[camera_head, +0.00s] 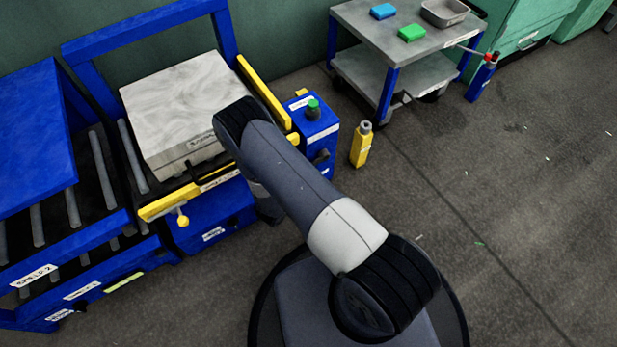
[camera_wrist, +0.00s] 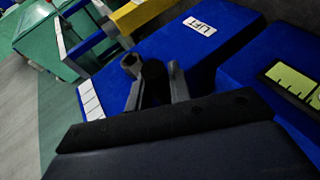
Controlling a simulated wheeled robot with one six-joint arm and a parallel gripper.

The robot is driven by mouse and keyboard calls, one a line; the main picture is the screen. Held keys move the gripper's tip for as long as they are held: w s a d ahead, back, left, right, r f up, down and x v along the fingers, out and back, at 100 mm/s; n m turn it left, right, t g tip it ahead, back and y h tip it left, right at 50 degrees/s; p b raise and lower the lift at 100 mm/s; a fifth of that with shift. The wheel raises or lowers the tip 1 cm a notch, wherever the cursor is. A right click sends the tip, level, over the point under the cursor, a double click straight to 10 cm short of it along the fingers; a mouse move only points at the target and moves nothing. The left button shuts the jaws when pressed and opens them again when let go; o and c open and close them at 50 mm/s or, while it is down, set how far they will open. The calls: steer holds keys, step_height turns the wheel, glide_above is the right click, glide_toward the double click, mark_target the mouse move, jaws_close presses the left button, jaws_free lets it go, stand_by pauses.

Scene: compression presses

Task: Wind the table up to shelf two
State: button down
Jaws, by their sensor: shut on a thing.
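The lift table carries a pale grey slab (camera_head: 180,115) between yellow side bars (camera_head: 165,207). Its blue base (camera_head: 195,222) bears a LIFT label, which also shows in the wrist view (camera_wrist: 200,25). In the wrist view, my gripper (camera_wrist: 155,75) is shut on a dark crank handle (camera_wrist: 153,85) in front of this blue base. In the head view my arm hides the gripper and most of the crank. The blue roller rack (camera_head: 110,225) stands left of the table, with a SHELF 2 label (camera_head: 33,276) on its front. I cannot tell whether their levels match.
A blue control box (camera_head: 318,130) with a green button stands right of the table. A yellow bottle (camera_head: 361,145) stands on the floor beside it. A grey cart (camera_head: 370,35) holds blue and green blocks and a metal tray. The floor at right is clear.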

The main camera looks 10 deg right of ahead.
steer(key=shift+w+r, duration=0.15)
steer(key=shift+r, duration=0.35)
steer(key=c, duration=1.3)
jaws_free()
steer(key=shift+f, duration=0.1)
steer(key=p+v, duration=0.2)
steer(key=v, duration=0.9)
steer(key=shift+p, duration=0.35)
steer(key=shift+d, duration=0.15)
steer(key=b+x, duration=0.2)
steer(key=x, duration=0.8)
steer(key=shift+w+d+f+b, duration=0.2)
steer(key=shift+d+f+b, duration=0.1)
steer(key=shift+b, duration=0.1)
steer(key=shift+a, duration=0.1)
